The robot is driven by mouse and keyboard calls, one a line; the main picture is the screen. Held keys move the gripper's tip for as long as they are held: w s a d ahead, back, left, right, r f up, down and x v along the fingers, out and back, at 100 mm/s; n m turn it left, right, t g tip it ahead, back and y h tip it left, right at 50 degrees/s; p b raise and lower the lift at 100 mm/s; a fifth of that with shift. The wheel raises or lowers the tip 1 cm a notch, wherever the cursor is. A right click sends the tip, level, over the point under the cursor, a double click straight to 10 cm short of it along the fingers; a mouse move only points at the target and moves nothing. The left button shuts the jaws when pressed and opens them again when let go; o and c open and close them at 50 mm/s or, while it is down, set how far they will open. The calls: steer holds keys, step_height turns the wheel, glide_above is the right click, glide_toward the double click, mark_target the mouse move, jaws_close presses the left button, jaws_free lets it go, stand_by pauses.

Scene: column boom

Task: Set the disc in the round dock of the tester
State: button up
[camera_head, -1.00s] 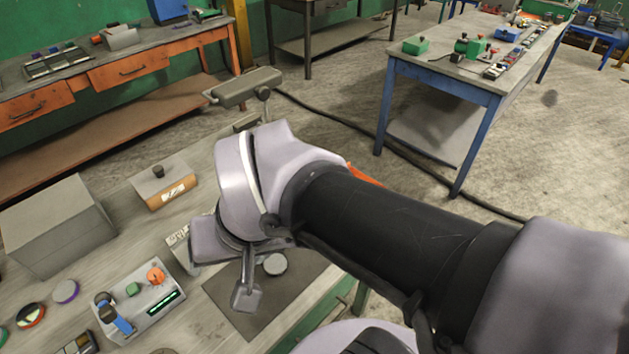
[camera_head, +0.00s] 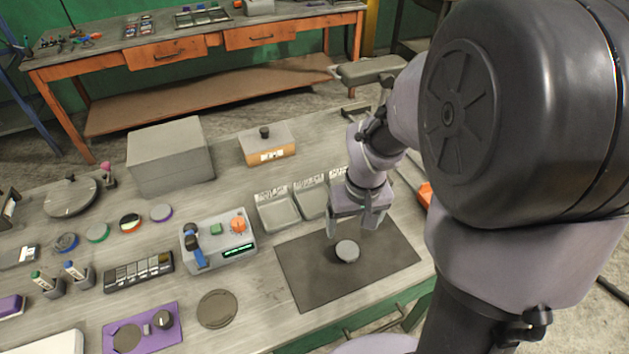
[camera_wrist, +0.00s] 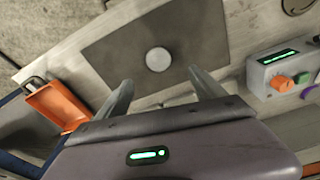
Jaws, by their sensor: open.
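The pale grey disc (camera_head: 347,250) lies flat on the dark mat (camera_head: 300,280). It also shows in the wrist view (camera_wrist: 158,59). My gripper (camera_head: 351,228) is open and empty above the mat, just behind the disc in the head view. In the wrist view its two fingers (camera_wrist: 160,76) stand apart, with the disc beyond the tips and between their lines. The grey box with a green display, an orange knob and a blue part (camera_head: 235,262) looks like the tester, left of the mat. I cannot make out a round dock on it with certainty.
Grey trays (camera_head: 277,212) stand behind the mat. A flat dark round plate (camera_head: 217,308) and a purple board (camera_head: 150,345) with a round recess lie left of it. An orange bin (camera_wrist: 58,108) is at the bench edge. The mat around the disc is clear.

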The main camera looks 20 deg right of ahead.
steer(key=b, duration=0.2)
glide_above(348, 250)
steer(key=f, duration=0.6)
steer(key=shift+s+a+f, duration=0.2)
steer(key=shift+s+f, duration=0.05)
steer(key=shift+f, duration=0.1)
steer(key=f+b, duration=0.1)
steer(key=f, duration=0.1)
steer(key=f+b, duration=0.2)
steer(key=f, duration=0.1)
steer(key=shift+w+d, duration=0.2)
steer(key=shift+r, duration=0.15)
steer(key=shift+c, duration=0.2)
jaws_close()
